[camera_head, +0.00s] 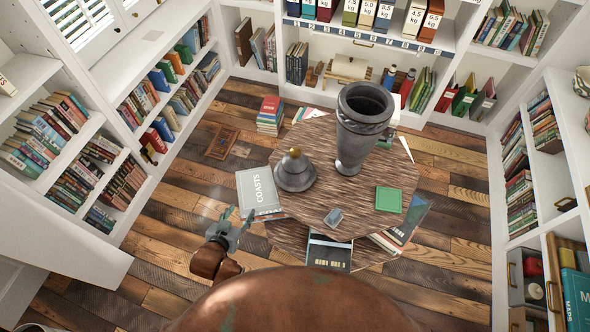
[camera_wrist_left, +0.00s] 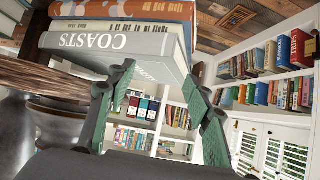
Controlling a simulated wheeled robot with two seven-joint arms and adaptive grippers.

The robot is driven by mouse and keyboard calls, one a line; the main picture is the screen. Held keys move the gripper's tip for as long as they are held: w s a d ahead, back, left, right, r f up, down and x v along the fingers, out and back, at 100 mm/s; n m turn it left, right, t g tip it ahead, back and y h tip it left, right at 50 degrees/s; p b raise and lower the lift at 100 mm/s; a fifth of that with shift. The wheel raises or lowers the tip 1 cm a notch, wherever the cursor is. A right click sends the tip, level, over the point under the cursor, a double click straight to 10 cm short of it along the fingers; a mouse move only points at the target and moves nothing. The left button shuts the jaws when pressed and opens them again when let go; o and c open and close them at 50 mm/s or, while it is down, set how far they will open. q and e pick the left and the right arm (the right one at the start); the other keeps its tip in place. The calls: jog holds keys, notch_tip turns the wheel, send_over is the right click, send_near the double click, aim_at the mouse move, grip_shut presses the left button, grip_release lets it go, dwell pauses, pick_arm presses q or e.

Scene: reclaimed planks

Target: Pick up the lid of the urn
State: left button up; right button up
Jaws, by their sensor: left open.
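The grey urn (camera_head: 352,140) stands upright and open-topped on the round wooden table. Its lid (camera_head: 295,174), a grey dome with a gold knob, sits apart from it on the table, to the urn's left. My left gripper (camera_head: 239,214) is open and empty, left of and nearer than the lid, beside the table edge. In the left wrist view my open fingers (camera_wrist_left: 160,73) have nothing between them, with a COASTS book behind. A grey curved shape at that view's left edge is cut off; I cannot tell what it is. My right gripper is not in view.
The COASTS book (camera_head: 258,190) lies on a stack beside the round table (camera_head: 325,195), close to my left gripper. A green square (camera_head: 389,199) and a small grey-blue item (camera_head: 334,217) lie on the table. Bookshelves surround the plank floor (camera_head: 180,215).

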pick_arm(q)
jog(key=w+d+r+m+t+h, duration=0.1)
jog(key=w+d+r+t+h, duration=0.1)
jog(key=w+d+r, duration=0.4)
jog(key=m+t+h+b, duration=0.1)
jog(key=m+t+h, duration=0.1)
jog(key=t+h, duration=0.15)
send_near(292, 157)
jog(key=shift+g+h, duration=0.25)
jog(key=shift+h, duration=0.2)
jog(key=x, duration=0.4)
jog(key=shift+w+a+f, duration=0.1)
jog(key=shift+w+a, duration=0.1)
jog(key=shift+w, duration=0.05)
jog(key=b+x, duration=0.1)
jog(key=x, duration=0.6)
jog(key=shift+w+d+b, duration=0.2)
jog(key=shift+w+b, duration=0.05)
jog(key=shift+b, duration=0.1)
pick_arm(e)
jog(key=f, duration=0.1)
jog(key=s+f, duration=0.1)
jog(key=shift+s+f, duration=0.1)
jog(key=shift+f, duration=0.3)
pick_arm(q)
grip_shut()
